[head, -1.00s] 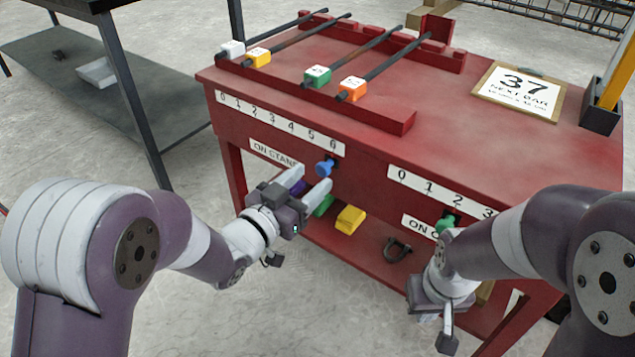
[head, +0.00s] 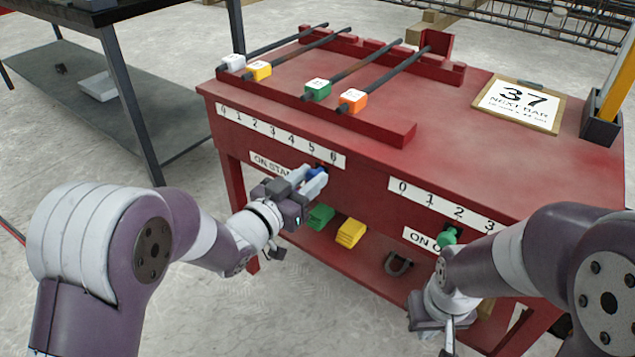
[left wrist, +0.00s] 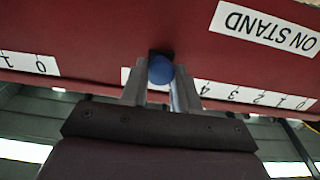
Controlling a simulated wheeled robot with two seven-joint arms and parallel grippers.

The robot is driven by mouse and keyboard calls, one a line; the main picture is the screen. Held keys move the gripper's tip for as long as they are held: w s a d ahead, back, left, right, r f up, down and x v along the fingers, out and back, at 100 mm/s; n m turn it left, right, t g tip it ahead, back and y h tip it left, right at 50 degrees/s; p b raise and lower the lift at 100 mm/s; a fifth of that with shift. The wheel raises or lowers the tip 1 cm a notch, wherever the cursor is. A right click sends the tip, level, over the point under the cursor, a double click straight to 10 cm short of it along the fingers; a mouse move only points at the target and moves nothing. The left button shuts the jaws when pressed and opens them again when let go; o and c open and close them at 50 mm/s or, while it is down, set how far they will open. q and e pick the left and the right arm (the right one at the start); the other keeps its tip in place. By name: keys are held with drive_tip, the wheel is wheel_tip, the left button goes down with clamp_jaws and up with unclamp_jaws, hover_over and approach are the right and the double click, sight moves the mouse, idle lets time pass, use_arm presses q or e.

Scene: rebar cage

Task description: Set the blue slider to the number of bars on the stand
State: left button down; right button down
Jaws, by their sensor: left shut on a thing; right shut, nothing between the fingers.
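The blue slider (head: 315,173) is on the red table's front, below the 0-to-6 strip (head: 280,136), near its high-number end. My left gripper (head: 314,180) is shut on its knob; the left wrist view shows the blue knob (left wrist: 160,70) between the fingers (left wrist: 159,88). The fingers hide its exact mark. Several bars lie on the stand (head: 350,121), with white (head: 232,63), yellow (head: 259,70), green (head: 318,89) and orange (head: 353,100) tags. My right gripper (head: 447,338) is shut and empty, low before the table's right part.
A green slider (head: 448,236) sits under the 0-to-3 strip (head: 440,204), near 2. A card reading 37 NEXT BAR (head: 518,104) lies on the table. The lower shelf holds a green block (head: 321,216), yellow block (head: 351,232) and shackle (head: 399,263).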

sight(293, 153)
use_arm(q)
drive_tip(key=w+a, duration=0.1)
drive_tip(key=a, duration=0.1)
drive_tip(key=w+a+p, duration=0.1)
drive_tip(key=a, duration=0.1)
drive_tip(key=w+a, duration=0.2)
drive_tip(key=shift+w+r, duration=0.1)
drive_tip(key=shift+w+a, duration=0.1)
drive_tip(key=shift+w, duration=0.05)
drive_tip(key=c, duration=0.8)
unclamp_jaws()
drive_tip(key=shift+c, duration=0.2)
